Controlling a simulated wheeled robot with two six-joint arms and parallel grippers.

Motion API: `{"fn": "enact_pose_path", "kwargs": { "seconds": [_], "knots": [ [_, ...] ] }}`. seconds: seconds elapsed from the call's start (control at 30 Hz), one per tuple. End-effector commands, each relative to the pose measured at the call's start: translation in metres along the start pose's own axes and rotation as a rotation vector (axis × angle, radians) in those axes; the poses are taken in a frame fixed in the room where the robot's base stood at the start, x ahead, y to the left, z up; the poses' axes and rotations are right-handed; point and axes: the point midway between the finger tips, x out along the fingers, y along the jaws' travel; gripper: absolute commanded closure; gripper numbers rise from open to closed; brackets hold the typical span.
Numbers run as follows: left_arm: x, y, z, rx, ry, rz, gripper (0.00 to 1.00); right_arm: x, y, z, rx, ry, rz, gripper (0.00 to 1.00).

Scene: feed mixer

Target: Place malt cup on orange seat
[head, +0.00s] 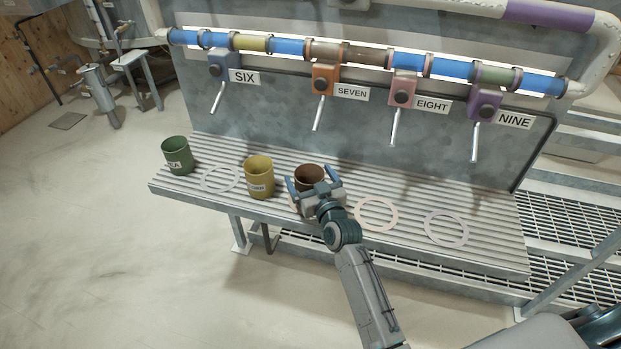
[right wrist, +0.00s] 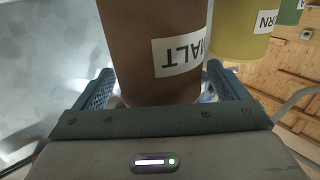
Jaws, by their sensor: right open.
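The brown malt cup (head: 309,173) stands upright on the ribbed bench below the orange valve marked SEVEN. In the right wrist view the cup (right wrist: 150,55) shows its MALT label. My right gripper (head: 313,184) is open at the cup's near side, with one finger on each side of it. In the right wrist view its fingers (right wrist: 158,88) flank the cup's lower part; whether they touch it I cannot tell. No plainly orange seat shows; the bench under the cup and gripper is hidden. My left gripper is not in view.
A yellow cup (head: 259,178) and a green cup (head: 177,155) stand to the left on the bench (head: 490,262). Empty rings show: a pale one (head: 205,184), a pinkish one (head: 376,229) and a pale purplish one (head: 446,243). Valve levers (head: 393,127) hang above the bench.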

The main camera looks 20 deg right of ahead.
Motion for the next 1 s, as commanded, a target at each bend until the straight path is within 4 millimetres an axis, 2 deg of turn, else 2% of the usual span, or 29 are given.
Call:
{"fn": "enact_pose_path", "kwargs": {
  "seconds": [0.17,0.27,0.5,0.7,0.83,1.0],
  "knots": [
    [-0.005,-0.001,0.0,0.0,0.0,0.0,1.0,0.0,0.0,-0.006,0.0,0.0,0.0,0.06],
    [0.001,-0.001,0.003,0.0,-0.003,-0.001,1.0,-0.014,0.0,0.0,0.0,-0.002,0.0,0.06],
    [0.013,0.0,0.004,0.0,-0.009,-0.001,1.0,-0.066,0.0,0.0,-0.001,-0.002,0.0,0.06],
    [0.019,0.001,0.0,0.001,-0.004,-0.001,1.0,-0.102,0.0,0.0,0.0,-0.001,0.0,0.06],
    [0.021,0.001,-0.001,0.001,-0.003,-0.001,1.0,-0.115,0.0,-0.002,0.0,-0.001,0.0,0.06],
    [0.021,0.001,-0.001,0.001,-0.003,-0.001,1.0,-0.12,0.0,-0.003,0.0,0.0,-0.001,0.06]
  ]
}}
